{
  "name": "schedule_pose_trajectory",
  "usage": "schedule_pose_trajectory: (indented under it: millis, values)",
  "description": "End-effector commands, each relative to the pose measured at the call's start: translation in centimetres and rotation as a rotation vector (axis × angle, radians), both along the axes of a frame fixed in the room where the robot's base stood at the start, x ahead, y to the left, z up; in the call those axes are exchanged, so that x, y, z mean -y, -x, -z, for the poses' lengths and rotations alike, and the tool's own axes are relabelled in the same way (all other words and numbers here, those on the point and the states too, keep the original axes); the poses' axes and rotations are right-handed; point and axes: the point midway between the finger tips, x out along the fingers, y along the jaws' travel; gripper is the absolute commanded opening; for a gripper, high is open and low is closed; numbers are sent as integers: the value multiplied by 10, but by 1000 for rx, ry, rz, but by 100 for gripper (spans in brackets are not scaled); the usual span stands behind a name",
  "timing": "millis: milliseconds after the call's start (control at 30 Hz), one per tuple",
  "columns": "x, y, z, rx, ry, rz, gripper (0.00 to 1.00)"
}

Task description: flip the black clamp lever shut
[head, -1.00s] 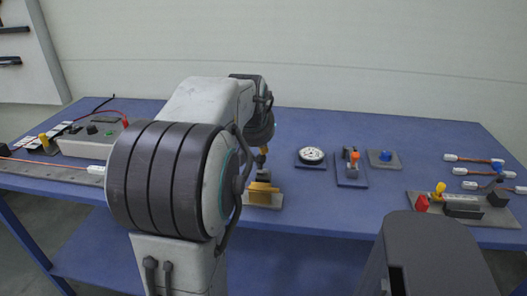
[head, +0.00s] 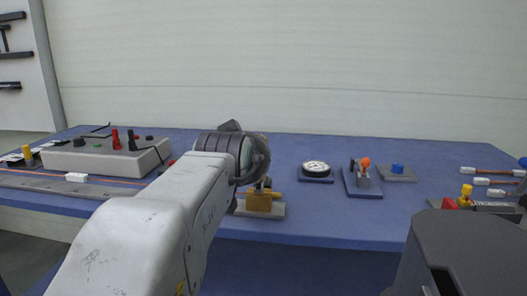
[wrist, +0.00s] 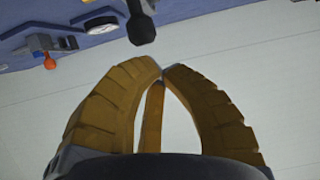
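In the wrist view, the black knob of the clamp lever (wrist: 140,28) sits just beyond my fingertips, slightly left of them. The wrist view is turned over, so the lever seems to stand up from the table. My gripper (wrist: 163,71) has ochre fingers whose tips meet, with nothing visible held between them. Whether a finger touches the knob I cannot tell. In the head view, an ochre block on a pale plate (head: 270,211), seemingly the clamp, stands near the table's front edge, beside my wrist. My arm hides most of my gripper there.
Right of the clamp are a round dial (head: 316,168), an orange-knobbed lever (head: 365,162) and a blue button (head: 397,169). A grey control box (head: 105,155) stands at the left. A fixture with red and yellow parts (head: 466,192) is at the right.

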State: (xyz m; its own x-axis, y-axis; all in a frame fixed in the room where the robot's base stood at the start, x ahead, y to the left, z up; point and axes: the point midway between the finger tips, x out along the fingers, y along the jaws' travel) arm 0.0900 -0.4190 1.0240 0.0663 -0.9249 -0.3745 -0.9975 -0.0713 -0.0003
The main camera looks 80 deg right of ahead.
Motion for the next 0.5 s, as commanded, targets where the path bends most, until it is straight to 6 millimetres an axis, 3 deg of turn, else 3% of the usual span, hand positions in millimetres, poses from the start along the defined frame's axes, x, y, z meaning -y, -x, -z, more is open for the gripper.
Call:
schedule_pose_trajectory:
  millis: [33, 500]
  values:
    - [-3, 0, 9, 2, 23, 0, 0]
    - [-12, 1, 15, 4, 55, 0, 0]
